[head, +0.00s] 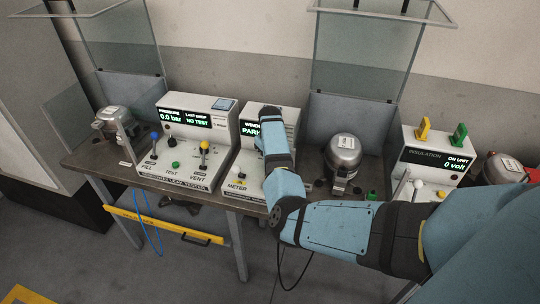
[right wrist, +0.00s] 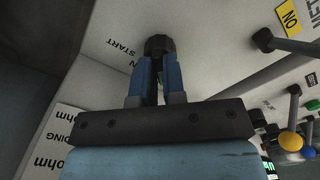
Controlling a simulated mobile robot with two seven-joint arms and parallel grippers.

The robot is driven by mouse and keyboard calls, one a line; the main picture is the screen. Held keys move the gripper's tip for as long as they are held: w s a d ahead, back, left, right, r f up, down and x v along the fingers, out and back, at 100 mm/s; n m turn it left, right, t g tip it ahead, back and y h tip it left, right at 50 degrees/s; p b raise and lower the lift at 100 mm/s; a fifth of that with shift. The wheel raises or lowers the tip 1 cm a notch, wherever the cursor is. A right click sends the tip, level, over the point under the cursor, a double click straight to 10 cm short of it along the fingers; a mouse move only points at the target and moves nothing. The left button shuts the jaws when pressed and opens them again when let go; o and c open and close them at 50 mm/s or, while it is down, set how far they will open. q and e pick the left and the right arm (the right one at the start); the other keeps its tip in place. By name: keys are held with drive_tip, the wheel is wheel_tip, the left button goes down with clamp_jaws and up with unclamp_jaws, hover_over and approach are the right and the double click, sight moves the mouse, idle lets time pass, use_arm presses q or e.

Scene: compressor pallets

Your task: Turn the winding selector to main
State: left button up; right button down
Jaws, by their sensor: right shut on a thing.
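The winding meter (head: 238,185) is a white console on the bench, partly hidden behind my right arm in the head view. Its green display (head: 251,131) shows letters that read like "PARK", partly covered. In the right wrist view, the winding selector (right wrist: 158,45) is a black knob on the white panel. A "START" label is printed beside it; other labels are cut off or covered. My right gripper (right wrist: 158,72) is shut on this knob, one blue finger on each side. The knob's pointer direction cannot be made out. My left gripper is not in view.
The pressure leak tester (head: 182,181) with upright ball-topped levers stands close on the left. A compressor (head: 343,152) sits to the right, before a clear guard (head: 365,50). The insulation tester (head: 436,154) is farther right.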

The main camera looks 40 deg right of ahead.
drive_tip(key=shift+r+m+p, duration=0.2)
drive_tip(key=shift+m+p, duration=0.65)
drive_tip(key=shift+m, duration=0.05)
drive_tip(key=shift+m+p, duration=0.8)
drive_tip(key=shift+m, duration=0.4)
drive_tip(key=m+p, duration=0.1)
drive_tip(key=m, duration=0.3)
drive_tip(key=shift+d+f+m+p, duration=0.1)
drive_tip(key=shift+f+m+p, duration=0.05)
drive_tip(key=shift+m+p, duration=0.25)
drive_tip(key=shift+m, duration=0.3)
drive_tip(key=c, duration=1.2)
unclamp_jaws()
wheel_tip(320, 180, up, 14)
drive_tip(key=b, duration=0.1)
drive_tip(key=shift+f, duration=0.15)
